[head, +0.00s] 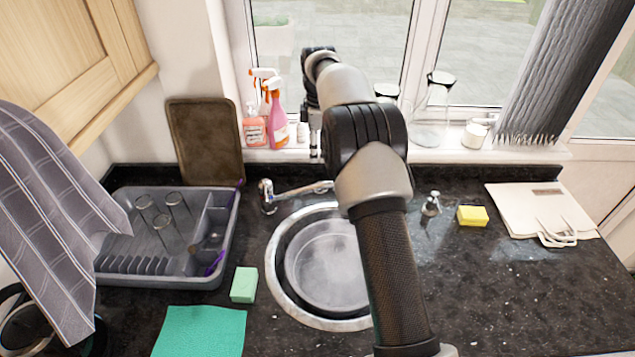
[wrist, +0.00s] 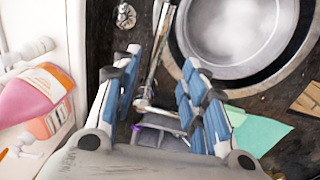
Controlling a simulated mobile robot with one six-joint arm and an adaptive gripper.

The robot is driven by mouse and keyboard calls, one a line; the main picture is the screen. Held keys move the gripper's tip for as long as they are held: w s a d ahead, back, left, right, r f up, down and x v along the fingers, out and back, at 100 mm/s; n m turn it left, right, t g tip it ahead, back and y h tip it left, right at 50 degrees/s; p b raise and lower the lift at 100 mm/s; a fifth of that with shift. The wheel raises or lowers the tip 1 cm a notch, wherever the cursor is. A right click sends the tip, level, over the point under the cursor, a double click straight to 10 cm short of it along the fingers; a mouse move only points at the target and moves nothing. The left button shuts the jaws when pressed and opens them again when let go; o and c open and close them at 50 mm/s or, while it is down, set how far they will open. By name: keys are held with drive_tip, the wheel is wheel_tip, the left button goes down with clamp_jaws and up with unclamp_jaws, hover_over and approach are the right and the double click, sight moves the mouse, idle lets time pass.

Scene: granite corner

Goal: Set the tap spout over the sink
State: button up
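The chrome tap (head: 267,196) stands on the dark granite at the back left of the round sink (head: 283,290). Its spout (head: 310,188) points right, along the back of the sink rim; my arm hides its far end. In the wrist view the spout (wrist: 157,50) runs beside the sink (wrist: 300,50), apart from the bowl opening. My gripper (head: 315,145) is behind the tap, close to the window sill. In the wrist view my gripper (wrist: 160,62) is open, its blue-padded fingers on either side of the spout's line, with nothing held. Contact cannot be told.
A grey round basin (head: 325,265) sits in the sink. Spray bottles (head: 275,115) stand on the sill near my gripper. A grey dish rack (head: 160,265) with glasses is at left. A soap dispenser (head: 431,205) and yellow sponge (head: 472,215) are at right. Front right counter is clear.

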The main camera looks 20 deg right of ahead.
sight(318, 187)
drive_tip(key=f+b, duration=0.1)
drive_tip(key=f, duration=0.4)
drive_tip(key=w+f, duration=0.1)
drive_tip(key=f, duration=0.5)
drive_tip(key=f+b, duration=0.1)
drive_tip(key=f, duration=0.5)
drive_tip(key=shift+w+d+b, duration=0.25)
drive_tip(key=shift+d+b, duration=0.05)
drive_tip(key=shift+c, duration=0.5)
clamp_jaws()
